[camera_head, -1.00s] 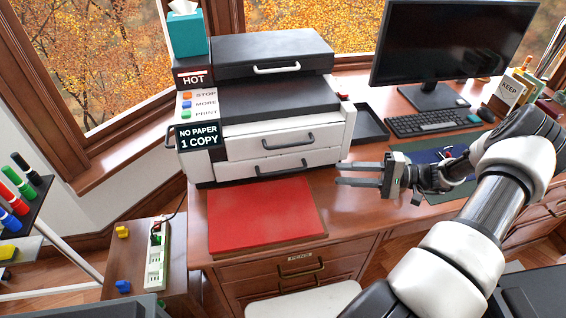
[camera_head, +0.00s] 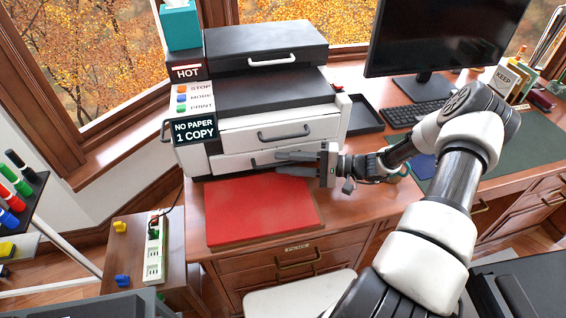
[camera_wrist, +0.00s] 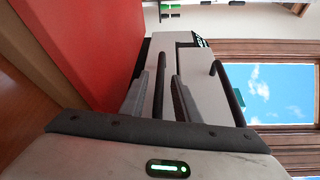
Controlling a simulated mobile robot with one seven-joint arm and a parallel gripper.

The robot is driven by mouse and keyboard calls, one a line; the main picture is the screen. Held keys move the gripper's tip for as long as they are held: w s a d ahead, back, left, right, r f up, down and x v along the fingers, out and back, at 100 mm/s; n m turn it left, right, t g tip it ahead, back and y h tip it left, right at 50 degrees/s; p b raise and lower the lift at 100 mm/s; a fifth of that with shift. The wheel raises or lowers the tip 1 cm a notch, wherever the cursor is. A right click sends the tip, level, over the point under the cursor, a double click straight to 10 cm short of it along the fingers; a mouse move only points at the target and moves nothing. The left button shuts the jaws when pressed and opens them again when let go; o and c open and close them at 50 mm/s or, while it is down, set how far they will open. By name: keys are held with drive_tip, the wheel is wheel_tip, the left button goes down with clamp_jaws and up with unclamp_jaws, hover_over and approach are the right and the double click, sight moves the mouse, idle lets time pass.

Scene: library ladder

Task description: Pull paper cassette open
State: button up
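The printer (camera_head: 190,158) stands on the desk with its lower drawer, the paper cassette (camera_head: 228,164), closed flush. The cassette's dark handle (camera_head: 264,161) is partly covered by my fingers in the head view. My gripper (camera_head: 278,163) is at the cassette front, its fingers apart and pointing left. In the wrist view, the gripper (camera_wrist: 160,95) is open with one finger on each side of a dark bar (camera_wrist: 159,85) that looks like the cassette handle. I cannot tell whether the fingers touch it.
The upper drawer has its own handle (camera_head: 285,133) just above. A red mat (camera_head: 260,210) lies on the desk in front of the printer, below my gripper. A black tray (camera_head: 364,116) and keyboard (camera_head: 415,113) are to the right. The display reads "NO PAPER 1 COPY" (camera_head: 195,131).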

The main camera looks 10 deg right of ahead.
drive_tip(key=shift+w+a+f, duration=0.1)
drive_tip(key=shift+w+a, duration=0.1)
drive_tip(key=shift+a, duration=0.35)
clamp_jaws()
drive_tip(key=shift+s, duration=0.1)
drive_tip(key=s+p, duration=0.2)
drive_tip(key=s, duration=2.6)
drive_tip(key=shift+s+p, duration=0.2)
drive_tip(key=shift+p, duration=0.2)
unclamp_jaws()
